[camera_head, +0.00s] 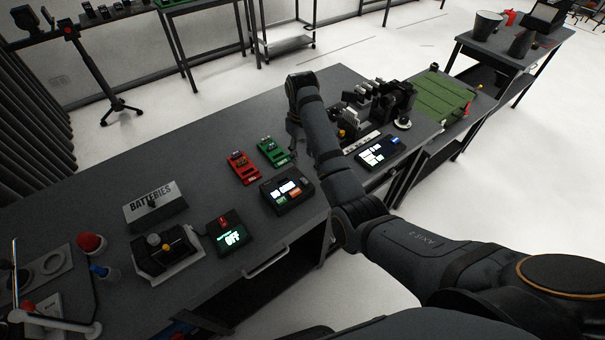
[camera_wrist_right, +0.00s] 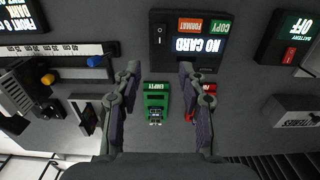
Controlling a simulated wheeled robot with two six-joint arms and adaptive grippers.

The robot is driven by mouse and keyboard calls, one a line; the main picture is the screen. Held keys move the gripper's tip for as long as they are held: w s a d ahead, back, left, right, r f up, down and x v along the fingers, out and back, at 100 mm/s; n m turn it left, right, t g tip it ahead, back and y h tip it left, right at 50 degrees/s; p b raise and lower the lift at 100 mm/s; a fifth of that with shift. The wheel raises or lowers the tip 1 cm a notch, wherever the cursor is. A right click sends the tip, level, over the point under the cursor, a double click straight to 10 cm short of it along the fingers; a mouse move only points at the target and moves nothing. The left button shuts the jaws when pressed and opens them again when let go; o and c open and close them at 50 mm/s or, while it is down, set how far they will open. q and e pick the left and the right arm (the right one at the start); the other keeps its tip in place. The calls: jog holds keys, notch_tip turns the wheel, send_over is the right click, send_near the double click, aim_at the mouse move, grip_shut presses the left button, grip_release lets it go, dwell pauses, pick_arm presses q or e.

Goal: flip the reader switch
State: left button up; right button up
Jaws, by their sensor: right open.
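The reader is a black box (camera_head: 285,205) on the workbench in the head view. It also shows at the top of the right wrist view (camera_wrist_right: 190,58), upside down, with a lit "NO CARD" screen and orange "FORMAT" and green "COPY" buttons. Its black rocker switch (camera_wrist_right: 158,33) sits at the left of its face in the wrist view. My right gripper (camera_wrist_right: 159,70) is open and empty, its fingers apart on either side in the wrist view, with the reader beyond the fingertips. In the head view my right arm hides part of the bench. My left gripper is not visible.
A green card holder (camera_wrist_right: 157,98) labelled "EMPTY" shows between my fingers; a red one (camera_head: 243,167) stands beside it. A battery switch box (camera_head: 229,236) reading "OFF" and a "BATTERIES" box (camera_head: 155,208) lie left.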

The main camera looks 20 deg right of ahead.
aim_at(303, 179)
notch_tip(303, 179, down, 10)
jog(key=shift+f+p, duration=0.25)
jog(key=shift+p, duration=0.65)
grip_shut()
jog(key=shift+r, duration=0.1)
